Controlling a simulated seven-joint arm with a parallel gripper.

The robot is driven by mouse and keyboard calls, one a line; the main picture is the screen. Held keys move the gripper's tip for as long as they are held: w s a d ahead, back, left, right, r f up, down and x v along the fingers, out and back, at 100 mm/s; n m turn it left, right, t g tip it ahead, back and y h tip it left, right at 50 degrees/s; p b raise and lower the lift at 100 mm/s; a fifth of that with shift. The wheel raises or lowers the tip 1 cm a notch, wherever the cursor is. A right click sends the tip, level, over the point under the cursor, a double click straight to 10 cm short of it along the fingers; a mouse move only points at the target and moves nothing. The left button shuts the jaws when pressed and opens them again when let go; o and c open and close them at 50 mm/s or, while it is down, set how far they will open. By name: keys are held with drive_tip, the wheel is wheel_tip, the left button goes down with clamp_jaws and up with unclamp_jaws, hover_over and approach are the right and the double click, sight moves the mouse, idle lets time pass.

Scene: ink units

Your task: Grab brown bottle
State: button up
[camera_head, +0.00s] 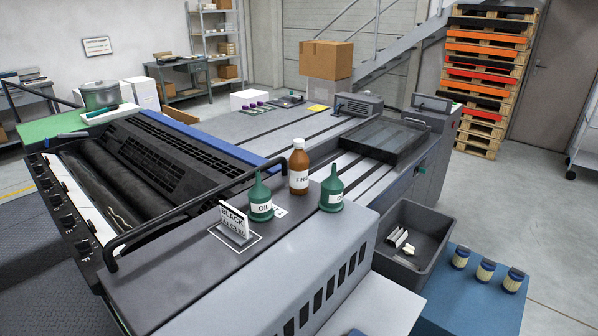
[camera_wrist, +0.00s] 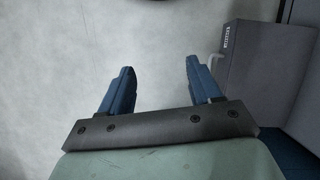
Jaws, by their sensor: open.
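The brown bottle (camera_head: 299,170) stands upright on the grey machine top in the head view, with a white cap and a white label. Two green oil cans stand close to it, one at its front left (camera_head: 260,200) and one at its front right (camera_head: 332,190). My gripper (camera_wrist: 160,85) shows only in the wrist view. Its two blue fingers are apart with nothing between them, above pale grey floor. The bottle is not in the wrist view.
A grey bin (camera_head: 408,245) sits at the right, near a blue surface (camera_head: 470,300) with several small jars. A grey box-like unit (camera_wrist: 262,75) is beside my right finger.

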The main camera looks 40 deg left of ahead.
drive_tip(key=w+a+r+n+t, duration=0.1)
drive_tip(key=w+a+r, duration=0.2)
drive_tip(key=w, duration=0.3)
drive_tip(key=w+a+r, duration=0.3)
drive_tip(key=w, duration=0.3)
drive_tip(key=w+a+r+n+t, duration=0.2)
drive_tip(key=w+a+r, duration=0.8)
drive_tip(key=r, duration=0.4)
drive_tip(key=w+a+r+n+t, duration=0.25)
drive_tip(key=w+a+r, duration=0.55)
drive_tip(key=a+r, duration=0.5)
drive_tip(key=n+y, duration=0.5)
drive_tip(key=n, duration=0.4)
approach(299, 140)
drive_tip(key=shift+g, duration=0.35)
drive_tip(key=x, duration=0.4)
drive_tip(key=shift+w+d+f, duration=0.1)
drive_tip(key=shift+w+f, duration=0.3)
drive_tip(key=shift+s+x, duration=0.1)
drive_tip(key=shift+x, duration=1.3)
drive_tip(key=shift+s+x, duration=0.15)
drive_tip(key=shift+x, duration=1.2)
drive_tip(key=shift+r, duration=0.1)
clamp_jaws()
